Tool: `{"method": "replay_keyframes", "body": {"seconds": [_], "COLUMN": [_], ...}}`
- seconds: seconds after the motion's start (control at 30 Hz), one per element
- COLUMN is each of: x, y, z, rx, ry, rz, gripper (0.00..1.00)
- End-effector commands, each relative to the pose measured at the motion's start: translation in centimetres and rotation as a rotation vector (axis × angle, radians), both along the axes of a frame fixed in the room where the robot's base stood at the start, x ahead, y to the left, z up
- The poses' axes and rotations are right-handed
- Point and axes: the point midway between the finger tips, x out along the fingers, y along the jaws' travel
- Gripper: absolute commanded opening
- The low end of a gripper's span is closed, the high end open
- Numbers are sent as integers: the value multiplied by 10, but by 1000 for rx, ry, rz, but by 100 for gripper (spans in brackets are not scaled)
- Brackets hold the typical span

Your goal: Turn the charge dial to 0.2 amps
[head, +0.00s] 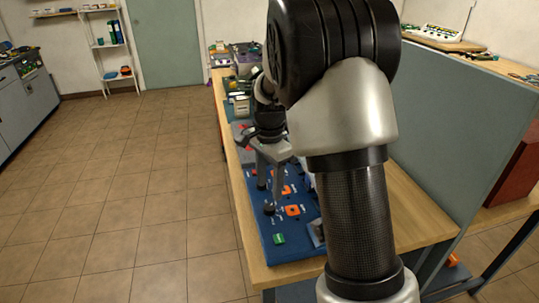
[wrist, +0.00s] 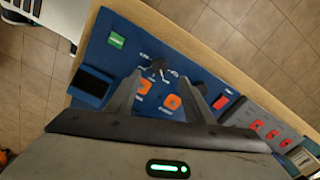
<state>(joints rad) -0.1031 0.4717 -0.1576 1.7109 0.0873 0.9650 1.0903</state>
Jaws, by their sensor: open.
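A blue control panel (head: 262,240) lies on the wooden bench; it also shows in the wrist view (wrist: 118,62). A small black dial (wrist: 158,65) with white markings around it sits on the panel, just past and between my fingertips in the wrist view. A dark knob (head: 269,209) shows near the fingers in the head view. The marked values are too small to read. My gripper (head: 270,190) is open above the panel, pointing down; its two fingers spread either side of the dial in the wrist view (wrist: 162,77). I cannot tell whether they touch it.
The panel also has orange parts (head: 292,210), a green switch (head: 279,239) and a dark display (wrist: 91,86). A grey panel with red parts (wrist: 258,124) adjoins it. More devices stand farther along the bench (head: 240,155). A grey partition (head: 470,130) stands right. The floor at left is clear.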

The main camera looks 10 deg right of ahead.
Motion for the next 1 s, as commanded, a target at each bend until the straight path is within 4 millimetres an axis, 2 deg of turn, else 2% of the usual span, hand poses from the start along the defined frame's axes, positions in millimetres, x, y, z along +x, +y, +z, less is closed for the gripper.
{"method": "replay_keyframes", "body": {"seconds": [0.03, 0.2, 0.4, 0.6, 0.9, 1.0], "x": [1, 1, 1, 0, 0, -6], "y": [0, 0, 0, -1, 0, 0], "z": [16, 56, 88, 99, 100, 112], "rx": [0, 0, -1, -1, -1, 4], "ry": [-5, -4, -4, 0, -1, -17], "rz": [1, -1, -1, -1, 0, 28], "gripper": [48, 48, 48, 48, 48, 48]}}
